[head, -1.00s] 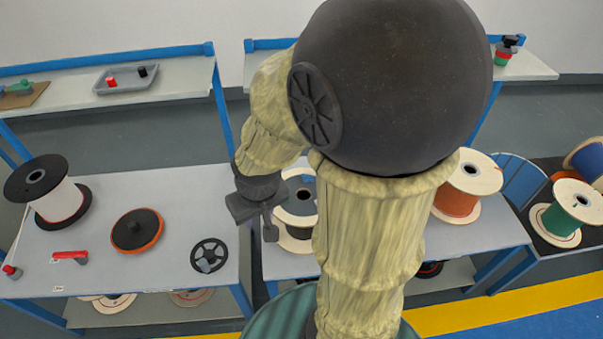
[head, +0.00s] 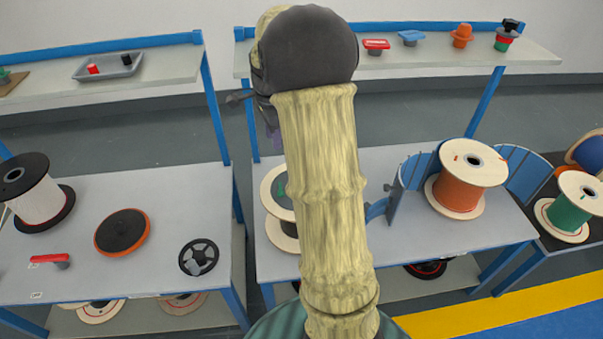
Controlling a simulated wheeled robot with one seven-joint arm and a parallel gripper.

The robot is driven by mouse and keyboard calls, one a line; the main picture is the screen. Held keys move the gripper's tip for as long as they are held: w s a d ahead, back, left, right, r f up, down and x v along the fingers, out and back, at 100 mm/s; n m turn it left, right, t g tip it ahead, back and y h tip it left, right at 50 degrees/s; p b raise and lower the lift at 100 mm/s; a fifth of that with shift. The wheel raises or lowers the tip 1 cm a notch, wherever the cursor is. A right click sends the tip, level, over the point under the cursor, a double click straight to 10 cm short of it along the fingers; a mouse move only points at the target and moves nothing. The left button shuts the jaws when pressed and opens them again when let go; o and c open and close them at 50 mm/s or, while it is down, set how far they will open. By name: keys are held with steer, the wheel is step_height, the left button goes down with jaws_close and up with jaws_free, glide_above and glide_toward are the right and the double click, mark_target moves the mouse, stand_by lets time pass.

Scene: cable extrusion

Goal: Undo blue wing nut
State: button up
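A small blue flat-topped part (head: 411,37) sits on the back right shelf. It may be the blue wing nut, but it is too small to tell. A blue bracket-like piece (head: 377,209) stands on the right table beside the orange cable spool (head: 468,178). My gripper (head: 240,98) shows only as a dark tip at the left of my raised arm, above the gap between shelf and table. The rest of it is hidden behind my arm. I cannot see whether it is open or what is in it.
A red part (head: 376,45), an orange part (head: 461,36) and a stacked green, red and black part (head: 505,36) stand on the right shelf. The left table holds a black-and-white spool (head: 36,193), an orange-rimmed disc (head: 122,232) and a black handwheel (head: 198,257).

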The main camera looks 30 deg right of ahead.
steer(key=w+d+f+m+b, duration=0.1)
steer(key=d+m, duration=0.4)
steer(key=w+d+f+m+b, duration=0.1)
steer(key=w+d+m+b, duration=0.1)
steer(key=d+m, duration=0.3)
steer(key=shift+w+d+f+g, duration=0.3)
steer(key=shift+d+f+g, duration=0.1)
steer(key=shift+d, duration=0.1)
step_height(320, 180, down, 17)
steer(key=shift+f+b, duration=0.2)
steer(key=shift+b, duration=0.2)
jaws_close()
